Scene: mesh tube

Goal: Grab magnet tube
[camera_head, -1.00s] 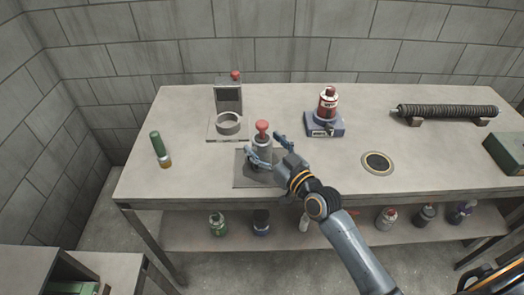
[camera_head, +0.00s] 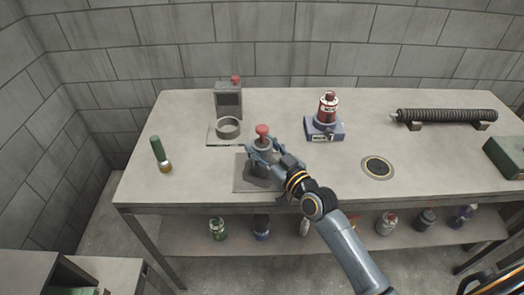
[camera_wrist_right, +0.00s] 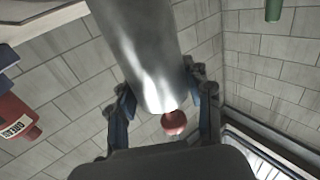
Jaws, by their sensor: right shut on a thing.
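The magnet tube appears to be the upright grey metal cylinder with a red knob (camera_head: 262,131) on top. It stands over a dark square plate (camera_head: 243,182) near the front of the table; its base is partly hidden by the gripper. My right gripper (camera_head: 261,152) is shut on it, with fingers on both sides of its body. In the right wrist view the shiny tube (camera_wrist_right: 145,50) sits between the fingers, with its red knob (camera_wrist_right: 174,123) at the lower end of the picture. My left gripper is not in view.
On the table (camera_head: 200,185) are a grey device with a ring (camera_head: 228,128), a green-capped tube (camera_head: 160,153), a red bottle on a blue base (camera_head: 325,130), a round inset (camera_head: 377,167) and a dark coil (camera_head: 447,114). Bottles line the lower shelf (camera_head: 340,225).

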